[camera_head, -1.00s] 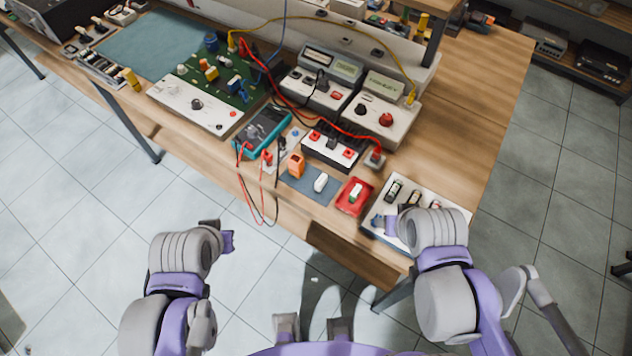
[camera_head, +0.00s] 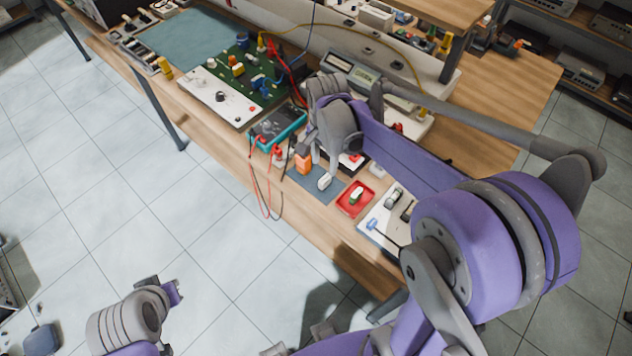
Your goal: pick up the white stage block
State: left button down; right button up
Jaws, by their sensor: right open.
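A small white block (camera_head: 325,182), which I take to be the stage block, lies on a blue-grey mat (camera_head: 308,189) near the table's front edge. My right gripper (camera_head: 326,167) points down just above and behind this block. It is open, with no object visible between its fingers; whether a finger touches the block I cannot tell. An orange block (camera_head: 303,161) stands beside it on the left of the mat. My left gripper (camera_head: 168,290) is low at the left, over the floor and away from the table; its jaws are not clear.
A red tray (camera_head: 347,208) with a white and green piece sits right of the mat. A white panel with tools (camera_head: 375,221) lies further right. A teal meter (camera_head: 279,126) with red and black leads is at left. My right forearm hides instruments behind.

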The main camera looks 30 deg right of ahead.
aim_at(325, 178)
jog(key=f, duration=0.9)
jog(key=shift+w+d+f, duration=0.15)
jog(key=shift+d, duration=0.15)
jog(key=shift+c, duration=0.3)
grip_shut()
